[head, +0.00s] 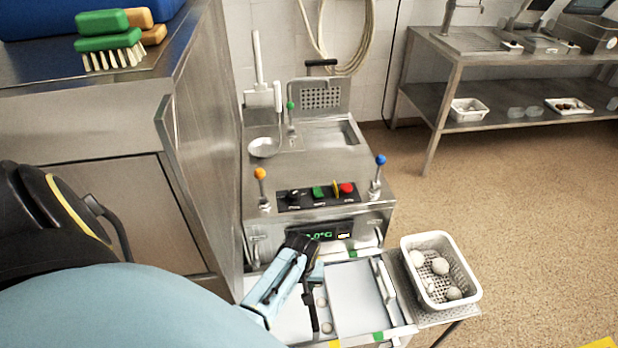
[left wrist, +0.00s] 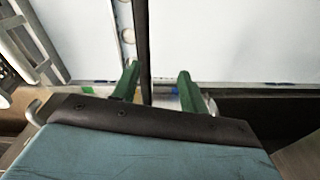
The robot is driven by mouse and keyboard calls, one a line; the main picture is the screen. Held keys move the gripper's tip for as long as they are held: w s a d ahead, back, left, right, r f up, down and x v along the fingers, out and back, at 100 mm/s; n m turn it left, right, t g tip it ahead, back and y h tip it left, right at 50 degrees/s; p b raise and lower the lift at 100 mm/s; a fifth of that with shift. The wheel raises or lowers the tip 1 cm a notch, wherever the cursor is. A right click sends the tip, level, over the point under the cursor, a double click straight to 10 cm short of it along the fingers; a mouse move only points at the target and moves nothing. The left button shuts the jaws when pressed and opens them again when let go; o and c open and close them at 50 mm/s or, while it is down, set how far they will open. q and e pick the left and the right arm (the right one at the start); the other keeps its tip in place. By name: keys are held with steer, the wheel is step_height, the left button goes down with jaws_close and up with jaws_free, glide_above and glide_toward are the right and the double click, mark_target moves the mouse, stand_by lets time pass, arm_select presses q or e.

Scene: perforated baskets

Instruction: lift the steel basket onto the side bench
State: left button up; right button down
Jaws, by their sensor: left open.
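The steel basket (head: 321,96) appears to be the perforated steel piece with a black grip at the back of the machine in the head view; its lower part is hidden. My left gripper (head: 303,246) is low in front of the machine, well short of that piece. In the left wrist view its two green fingers (left wrist: 157,88) are apart. A dark bar (left wrist: 144,45) shows between them, and I cannot tell whether it is gripped or part of my gripper. A steel bench (head: 450,57) stands at the back right. My right gripper is not in view.
A white-rimmed basket (head: 466,289) with several round pieces sits right of the front panels (head: 359,297). Knobbed levers (head: 260,174) rise from the machine. A tall steel counter (head: 207,100) with brushes (head: 107,42) closes off the left. The floor (head: 540,210) at right is mostly clear.

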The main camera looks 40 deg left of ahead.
arm_select(q)
steer(key=shift+w+d+r+n+g+h, duration=0.15)
steer(key=shift+w+r+n, duration=0.35)
steer(key=shift+w, duration=0.1)
steer(key=shift+w+d+r+n+g+h, duration=0.1)
steer(key=shift+w+r+n+g+h, duration=0.05)
steer(key=shift+w+r+n, duration=0.35)
steer(key=shift+w+r, duration=0.1)
steer(key=shift+w, duration=0.15)
step_height(320, 180, down, 9)
steer(key=b, duration=0.8)
steer(key=shift+f+b, duration=0.3)
steer(key=shift+f, duration=0.2)
steer(key=shift+c, duration=0.3)
steer(key=shift+w, duration=0.1)
jaws_close()
